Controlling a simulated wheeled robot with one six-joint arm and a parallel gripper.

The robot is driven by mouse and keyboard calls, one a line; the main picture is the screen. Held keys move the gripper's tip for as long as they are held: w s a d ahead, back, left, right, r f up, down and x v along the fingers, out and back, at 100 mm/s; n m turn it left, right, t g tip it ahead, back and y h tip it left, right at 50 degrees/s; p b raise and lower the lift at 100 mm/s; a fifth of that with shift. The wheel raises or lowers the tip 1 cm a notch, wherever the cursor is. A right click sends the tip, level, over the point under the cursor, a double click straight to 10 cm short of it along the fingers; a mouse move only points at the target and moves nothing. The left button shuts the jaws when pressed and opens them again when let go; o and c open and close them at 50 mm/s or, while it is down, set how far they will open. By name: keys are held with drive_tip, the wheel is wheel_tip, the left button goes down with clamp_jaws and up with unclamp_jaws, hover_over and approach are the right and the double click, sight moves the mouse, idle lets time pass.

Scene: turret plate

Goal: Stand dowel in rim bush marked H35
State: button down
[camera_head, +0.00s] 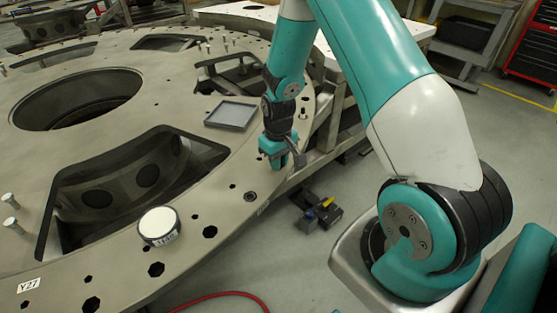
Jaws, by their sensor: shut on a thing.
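My gripper (274,164) points down over the right part of the large metal turret plate's rim (222,205), to the right of the grey tray. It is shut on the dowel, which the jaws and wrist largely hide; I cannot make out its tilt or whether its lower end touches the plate. A dark round bush (250,196) sits in the rim just below and left of the gripper. Several other dark holes run along the rim. No H35 mark can be read in this view; a tag reading Y27 (28,285) lies at the lower left.
A shallow grey tray (231,115) lies on the plate. A white-topped cylinder (158,226) stands near the rim. Large cut-outs open the plate. Several pins (12,201) stand at left and back. Dark parts (318,213) lie on the floor beside the rim.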

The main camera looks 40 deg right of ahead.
drive_tip(key=shift+s+f, duration=0.15)
drive_tip(key=shift+f, duration=0.2)
drive_tip(key=c, duration=1)
unclamp_jaws()
drive_tip(key=shift+a, duration=0.1)
drive_tip(key=shift+f, duration=0.1)
drive_tip(key=shift+c, duration=0.2)
drive_tip(key=shift+a, duration=0.1)
drive_tip(key=r, duration=1.2)
drive_tip(key=r+b, duration=0.1)
drive_tip(key=r, duration=0.5)
drive_tip(key=shift+d+r, duration=0.2)
drive_tip(key=shift+d, duration=0.1)
